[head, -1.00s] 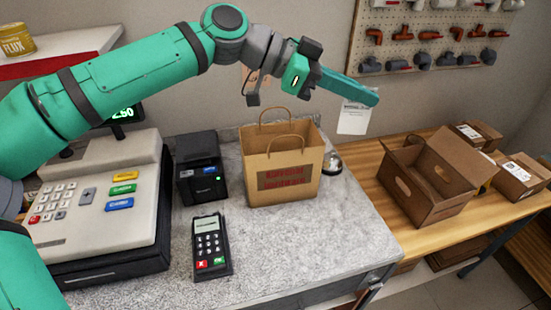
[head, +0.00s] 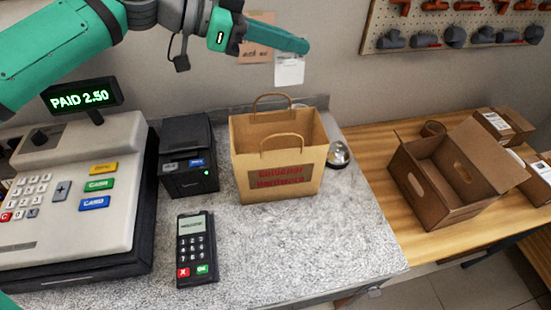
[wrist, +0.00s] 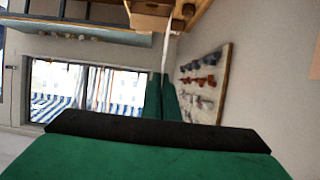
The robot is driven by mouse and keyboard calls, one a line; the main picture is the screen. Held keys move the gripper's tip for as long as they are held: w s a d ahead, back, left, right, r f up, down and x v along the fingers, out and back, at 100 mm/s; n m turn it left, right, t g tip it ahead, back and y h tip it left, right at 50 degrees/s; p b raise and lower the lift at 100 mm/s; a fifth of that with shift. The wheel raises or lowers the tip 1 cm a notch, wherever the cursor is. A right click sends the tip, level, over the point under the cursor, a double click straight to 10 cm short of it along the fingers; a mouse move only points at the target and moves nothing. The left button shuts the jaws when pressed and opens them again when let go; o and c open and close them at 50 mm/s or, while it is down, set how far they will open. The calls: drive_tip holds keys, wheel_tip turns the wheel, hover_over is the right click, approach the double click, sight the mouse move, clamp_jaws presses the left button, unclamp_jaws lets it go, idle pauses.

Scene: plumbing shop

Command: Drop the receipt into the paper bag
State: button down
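The brown paper bag (head: 240,150) stands upright and open on the grey counter in the head view, its two handles raised and a dark printed label on its front. My gripper (head: 300,44) is above the bag in the picture, its green fingers pointing right. It is shut on the small white receipt (head: 289,70), which hangs below the fingers, above the bag's handles and apart from them. How far it is in depth from the bag's opening is hard to tell. In the wrist view the receipt (wrist: 166,52) shows as a thin white strip at the closed fingertips (wrist: 167,80).
A cash register (head: 125,165) reading PAID 2.50, a black printer (head: 180,135) and a card terminal (head: 197,275) stand left of the bag. A silver bell (head: 339,154) is close to its right. An open cardboard box (head: 425,205) sits on the wooden table. The counter's front is clear.

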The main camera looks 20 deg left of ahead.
drive_tip(key=f, duration=0.2)
drive_tip(key=s+f, duration=0.1)
drive_tip(key=shift+a+f, duration=0.25)
drive_tip(key=shift+d+f, duration=0.1)
drive_tip(key=shift+f, duration=0.85)
drive_tip(key=shift+w, duration=0.1)
drive_tip(key=c, duration=2)
unclamp_jaws()
approach(286, 71)
drive_tip(key=shift+s+r, duration=0.3)
drive_tip(key=shift+s, duration=0.15)
